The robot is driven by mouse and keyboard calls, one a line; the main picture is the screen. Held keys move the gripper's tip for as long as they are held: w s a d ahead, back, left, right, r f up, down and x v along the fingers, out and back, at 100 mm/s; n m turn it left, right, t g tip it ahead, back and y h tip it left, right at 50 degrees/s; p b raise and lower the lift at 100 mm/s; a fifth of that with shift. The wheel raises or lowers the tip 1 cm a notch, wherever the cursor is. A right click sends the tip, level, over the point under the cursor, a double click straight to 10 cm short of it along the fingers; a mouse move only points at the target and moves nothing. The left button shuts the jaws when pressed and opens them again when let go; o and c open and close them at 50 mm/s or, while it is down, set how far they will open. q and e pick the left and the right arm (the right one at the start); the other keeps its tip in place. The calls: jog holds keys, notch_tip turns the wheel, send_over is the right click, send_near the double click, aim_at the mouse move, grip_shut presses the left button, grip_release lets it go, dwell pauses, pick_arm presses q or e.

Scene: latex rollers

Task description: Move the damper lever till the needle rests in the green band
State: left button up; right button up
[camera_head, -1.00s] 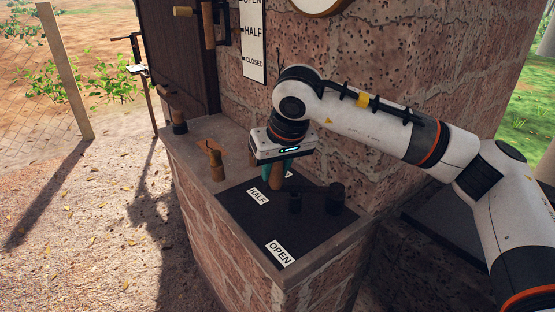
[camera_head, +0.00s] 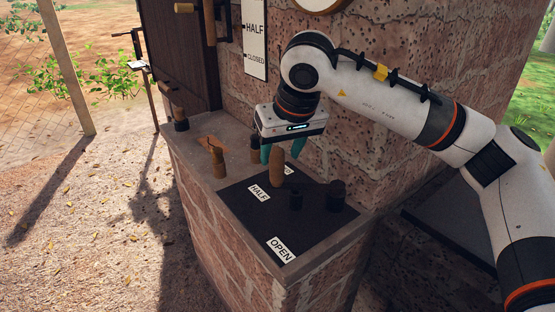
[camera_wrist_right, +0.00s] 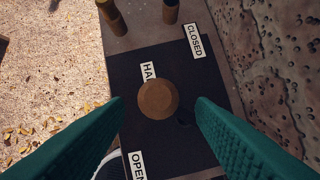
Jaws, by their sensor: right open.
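The damper lever's wooden handle (camera_head: 277,175) stands upright on the black plate (camera_head: 235,207), close to the partly hidden CLOSED label and beyond the HALF label (camera_head: 259,192). In the right wrist view the handle's round top (camera_wrist_right: 158,99) shows between and ahead of my fingers. My right gripper (camera_head: 282,151) is open and empty above the handle, apart from it. Its teal fingers also frame the right wrist view (camera_wrist_right: 160,115). The OPEN label (camera_head: 280,250) is at the plate's near end. The gauge (camera_head: 320,4) is cut off at the top; its needle and green band are out of sight. My left gripper is not seen.
Wooden-handled pegs (camera_head: 217,162) stand on the ledge left of the plate. Dark posts (camera_head: 336,196) stand on the plate right of the handle. A brick wall (camera_head: 400,70) rises behind. A HALF/CLOSED scale board (camera_head: 255,40) hangs on it. Open ground lies left.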

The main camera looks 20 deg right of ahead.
pick_arm(q)
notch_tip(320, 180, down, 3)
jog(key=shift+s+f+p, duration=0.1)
jog(key=shift+p, duration=0.25)
pick_arm(e)
jog(key=v, duration=0.7)
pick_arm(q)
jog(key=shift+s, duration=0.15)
